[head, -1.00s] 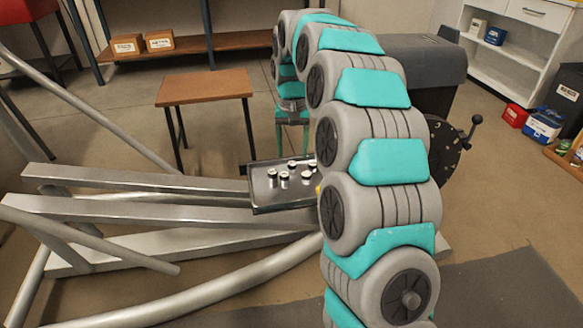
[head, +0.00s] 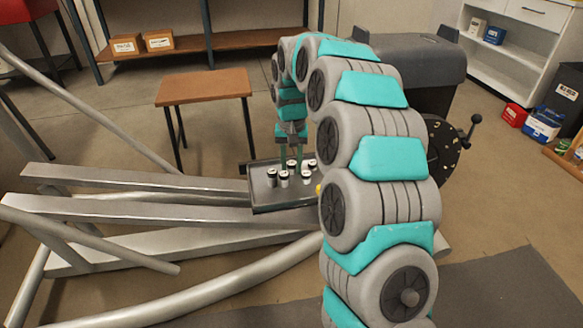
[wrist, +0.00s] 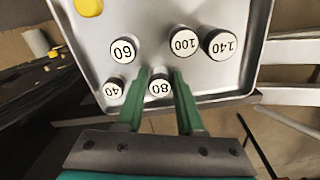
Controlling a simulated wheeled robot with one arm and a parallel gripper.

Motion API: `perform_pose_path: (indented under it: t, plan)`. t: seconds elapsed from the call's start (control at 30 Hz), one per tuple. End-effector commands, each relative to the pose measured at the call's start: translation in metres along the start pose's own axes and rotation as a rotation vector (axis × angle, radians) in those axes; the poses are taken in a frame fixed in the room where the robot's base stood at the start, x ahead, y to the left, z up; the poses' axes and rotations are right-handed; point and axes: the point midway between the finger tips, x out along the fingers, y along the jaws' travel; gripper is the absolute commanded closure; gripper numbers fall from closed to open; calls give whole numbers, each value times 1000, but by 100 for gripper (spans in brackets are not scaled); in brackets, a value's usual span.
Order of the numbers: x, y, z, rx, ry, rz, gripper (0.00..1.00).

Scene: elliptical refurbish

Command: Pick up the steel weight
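Several small cylindrical weights with white numbered tops stand upright on a metal tray (head: 262,202). In the wrist view the tops read 40 (wrist: 113,88), 60 (wrist: 123,50), 80 (wrist: 160,86), 100 (wrist: 184,44) and 140 (wrist: 221,43). None is marked as steel, so I cannot tell which is the steel weight. My gripper (head: 292,160) points down over the tray. In the wrist view my gripper (wrist: 159,77) is open, its green fingers on either side of the 80 weight. I cannot tell whether they touch it.
The tray (wrist: 97,60) has a raised rim. A yellow round thing (wrist: 88,6) is at its far left. Metal beams (head: 150,210) run beside the tray. A small brown table (head: 205,87) stands behind, and a grey bin (head: 425,65) stands behind my arm.

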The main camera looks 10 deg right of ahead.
Motion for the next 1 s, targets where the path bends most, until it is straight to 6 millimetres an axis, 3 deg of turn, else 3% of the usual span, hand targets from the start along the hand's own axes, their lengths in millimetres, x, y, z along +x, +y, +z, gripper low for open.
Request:
perform_pose_path:
  t: [0.03, 0.3, 1.0]
  plan:
    - [0, 0, 0, 0, 0, 0, 70]
    - [0, 0, 0, 0, 0, 0, 100]
    - [-6, 0, -1, 0, 3, 0, 100]
